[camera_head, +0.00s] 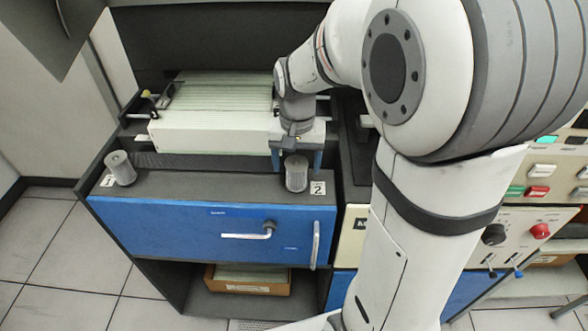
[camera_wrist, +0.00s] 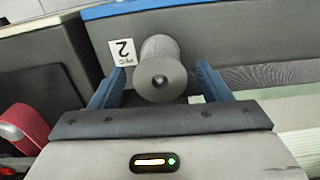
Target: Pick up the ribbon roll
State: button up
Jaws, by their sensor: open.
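A grey spool-shaped roll (camera_head: 296,174), which I take to be the ribbon roll, stands upright on the dark ledge beside the label marked 2. In the wrist view the roll (camera_wrist: 160,70) shows its round end with a small centre hole. My gripper (camera_head: 297,158) is above and behind it, pointing down. In the wrist view its two blue fingers (camera_wrist: 160,77) are apart, one on each side of the roll, with gaps visible. A second, similar grey roll (camera_head: 121,168) stands at the ledge's left end, by label 1.
A tray of pale cards (camera_head: 210,130) lies behind the ledge. Blue drawer fronts (camera_head: 190,232) with handles are below it, and a card box (camera_head: 250,282) sits on the lower shelf. A control panel (camera_head: 535,235) is at right. A red object (camera_wrist: 25,122) shows at the wrist view's left.

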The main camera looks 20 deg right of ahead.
notch_tip(320, 180, down, 2)
jog(key=shift+f, duration=0.1)
jog(key=c, duration=1.1)
jog(key=shift+w, duration=0.1)
jog(key=shift+c, duration=0.2)
notch_tip(320, 180, up, 10)
jog(key=shift+r+b, duration=0.1)
jog(key=shift+b, duration=0.2)
jog(key=shift+r+p, duration=2.45)
jog(key=shift+r, duration=0.5)
